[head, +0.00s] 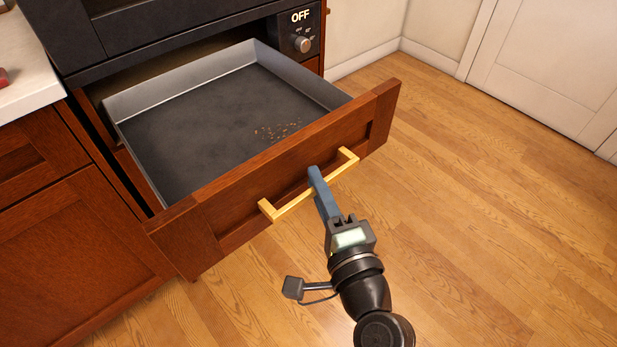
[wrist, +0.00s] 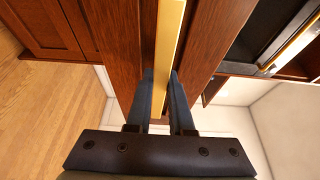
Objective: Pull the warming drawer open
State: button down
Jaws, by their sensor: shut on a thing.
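The warming drawer (head: 217,219) has a reddish-brown wooden front and stands well out from the cabinet. Its grey metal tray (head: 180,140) shows inside, with a patch of small brown crumbs (head: 278,131) on its floor. A yellow bar handle (head: 290,203) runs along the drawer front. My gripper (head: 315,177) is shut on the handle, right of its middle. In the wrist view the handle (wrist: 169,45) passes between the two blue fingers. The part of the handle behind the fingers is hidden in the head view.
A black appliance panel with a knob (head: 302,44) and an "OFF" label is above the drawer. A pale countertop (head: 30,70) and wooden cabinet (head: 65,225) are on the left. The wooden floor (head: 480,220) is clear at right. A white door (head: 550,65) stands at the back right.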

jog(key=shift+s+d, duration=0.35)
jog(key=shift+s, duration=0.15)
jog(key=c, duration=0.8)
grip_release()
jog(key=v, duration=1.3)
jog(key=shift+b, duration=0.35)
jog(key=shift+w, duration=0.1)
